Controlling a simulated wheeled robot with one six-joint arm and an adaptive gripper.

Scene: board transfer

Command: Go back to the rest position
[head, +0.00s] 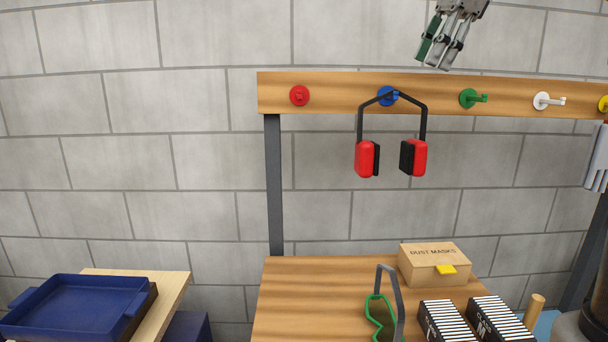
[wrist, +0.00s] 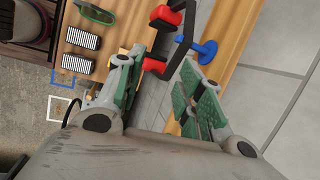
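My gripper (head: 438,58) is high in the head view, in front of the wall and above the peg rail. In the wrist view its two green-padded fingers (wrist: 163,88) are spread apart, with nothing between them. Red and black ear defenders (head: 367,158) hang by their band on the blue peg (head: 388,95). In the wrist view the ear defenders (wrist: 154,66) and the blue peg (wrist: 208,50) lie just beyond the fingertips, apart from them.
The wooden rail (head: 330,93) also carries red (head: 299,96), green (head: 470,98), white (head: 544,100) and yellow pegs. On the bench (head: 300,295) are a dust mask box (head: 436,265), green goggles (head: 376,316) and two black-and-white packs. A blue tray (head: 75,305) stands at left.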

